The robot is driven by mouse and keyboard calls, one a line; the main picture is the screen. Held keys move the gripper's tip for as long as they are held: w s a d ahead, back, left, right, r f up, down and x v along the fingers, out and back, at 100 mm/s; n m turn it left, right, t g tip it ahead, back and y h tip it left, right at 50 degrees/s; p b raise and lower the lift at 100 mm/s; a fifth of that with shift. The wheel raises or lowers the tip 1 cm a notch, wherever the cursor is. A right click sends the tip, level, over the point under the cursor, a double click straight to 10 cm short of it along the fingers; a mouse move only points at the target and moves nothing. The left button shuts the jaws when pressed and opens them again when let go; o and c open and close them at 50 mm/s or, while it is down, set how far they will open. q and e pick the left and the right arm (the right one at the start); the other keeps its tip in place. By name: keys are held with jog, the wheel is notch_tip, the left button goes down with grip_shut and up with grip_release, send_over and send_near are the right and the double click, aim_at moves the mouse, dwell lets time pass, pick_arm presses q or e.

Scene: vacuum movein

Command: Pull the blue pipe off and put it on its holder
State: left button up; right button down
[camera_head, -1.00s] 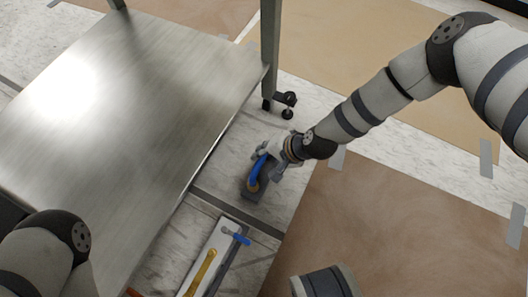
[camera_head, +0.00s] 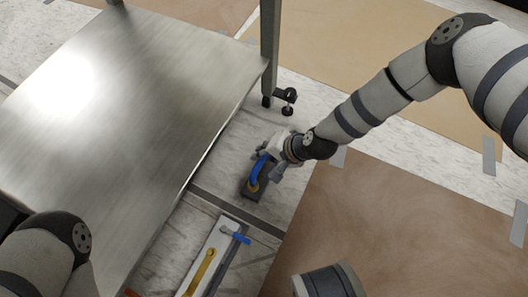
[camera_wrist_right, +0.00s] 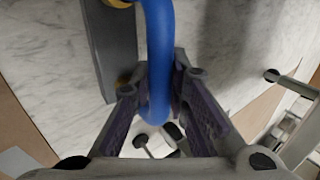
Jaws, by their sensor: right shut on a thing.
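The blue pipe (camera_head: 259,170) is a curved tube beside the table. Its lower end meets a yellow ring on a dark grey block (camera_head: 252,194) on the floor. My right gripper (camera_head: 268,158) is shut on the pipe near its upper end. In the right wrist view the pipe (camera_wrist_right: 159,50) runs down between the fingers (camera_wrist_right: 158,112), and the grey block (camera_wrist_right: 112,45) lies behind it. A white board (camera_head: 212,238) on the floor carries a yellow pipe (camera_head: 200,273) and a grey tool with a blue part (camera_head: 240,238). I cannot tell which part is the holder. My left gripper is out of view.
A metal table (camera_head: 130,110) fills the left, its edge close to my right gripper. A table leg with a caster (camera_head: 286,97) stands just behind. Brown sheets (camera_head: 400,220) cover the floor at right. Pale floor lies between the block and the sheet.

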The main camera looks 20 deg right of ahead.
jog(key=c, duration=1.5)
grip_release()
jog(key=shift+o, duration=0.2)
jog(key=v, duration=1.2)
